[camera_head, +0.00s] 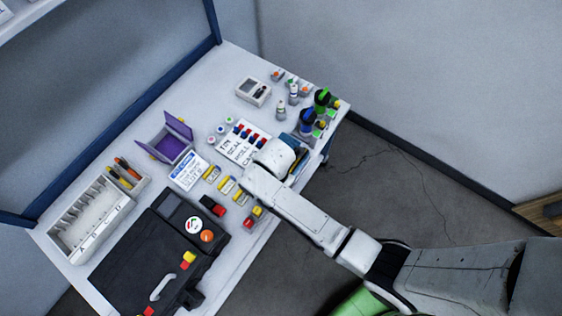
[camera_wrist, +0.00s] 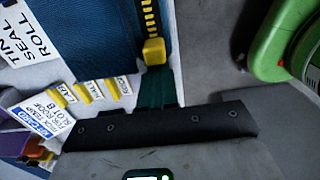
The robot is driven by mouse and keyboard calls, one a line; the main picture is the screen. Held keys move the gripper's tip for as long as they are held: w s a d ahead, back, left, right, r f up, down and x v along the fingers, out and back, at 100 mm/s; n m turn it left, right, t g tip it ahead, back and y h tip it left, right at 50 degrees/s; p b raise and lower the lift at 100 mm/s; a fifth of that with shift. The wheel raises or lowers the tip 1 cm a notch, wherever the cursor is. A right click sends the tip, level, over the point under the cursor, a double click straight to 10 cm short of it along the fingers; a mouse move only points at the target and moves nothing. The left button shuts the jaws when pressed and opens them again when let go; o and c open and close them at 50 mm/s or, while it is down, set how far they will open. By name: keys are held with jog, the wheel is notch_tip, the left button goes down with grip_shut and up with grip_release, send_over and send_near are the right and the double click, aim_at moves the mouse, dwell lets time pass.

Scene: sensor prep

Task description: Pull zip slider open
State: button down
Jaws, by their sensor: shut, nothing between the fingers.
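A blue pouch (camera_wrist: 95,40) fills the upper middle of the wrist view. A dark zip strip with yellow teeth (camera_wrist: 149,15) runs along its right side. The yellow zip slider (camera_wrist: 154,51) sits at the lower end of the visible teeth. The dark fingers of my gripper (camera_wrist: 157,86) are together and empty, just below the slider in the picture; whether they touch it I cannot tell. In the head view the pouch (camera_head: 302,141) is at the table's right edge, mostly hidden by my arm, and the slider and fingers are hidden.
Yellow-tabbed labels (camera_head: 227,184) and a lettered card (camera_head: 241,142) lie left of the pouch on the white table (camera_head: 205,82). A black case (camera_head: 150,245) occupies the front left.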

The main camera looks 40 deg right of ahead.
aim_at(298, 161)
jog(key=shift+d, duration=0.15)
jog(key=shift+w+d+b, duration=0.15)
jog(key=shift+w+d, duration=0.5)
jog(key=shift+d, duration=1.35)
jog(key=shift+w+d+b, duration=0.1)
jog(key=shift+w+d, duration=0.6)
jog(key=shift+d, duration=1.35)
jog(key=shift+w+d+b, duration=0.15)
jog(key=shift+w+d, duration=0.5)
jog(key=shift+d, duration=1.35)
jog(key=shift+s+a, duration=0.1)
jog(key=shift+a, duration=0.05)
jog(key=shift+s+a+r+p, duration=0.1)
jog(key=shift+a+p, duration=0.2)
jog(key=shift+p, duration=0.15)
notch_tip(298, 161, up, 7)
jog(key=p, duration=0.7)
